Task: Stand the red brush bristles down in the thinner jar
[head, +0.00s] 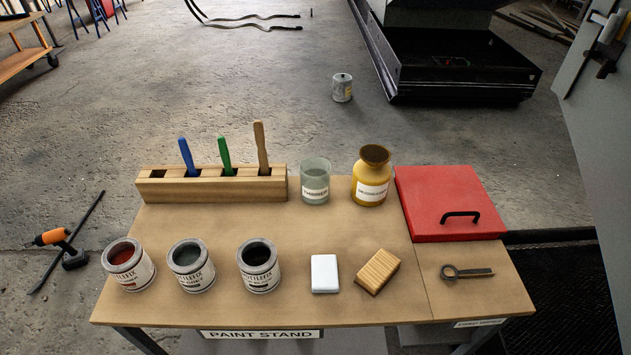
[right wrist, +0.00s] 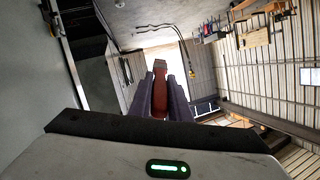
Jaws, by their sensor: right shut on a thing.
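The thinner jar (head: 315,188) is a clear glass jar with a white label, upright at the back of the paint stand; no brush stands in it. My right gripper (right wrist: 160,92) shows only in the right wrist view, its two dark purple fingers shut on the red brush (right wrist: 159,100). The brush's red part lies between the fingers, and a grey-brown end shows beyond them; I cannot tell whether that end is bristles. The red brush and both grippers are out of the head view.
The wooden brush rack (head: 215,188) holds a blue, a green and a plain brush; its leftmost slot is empty. A yellow jar (head: 371,180) stands right of the thinner jar, then a red box (head: 450,200). Paint cans (head: 191,265), a white block (head: 324,273) and a wooden-looking block (head: 377,271) line the front.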

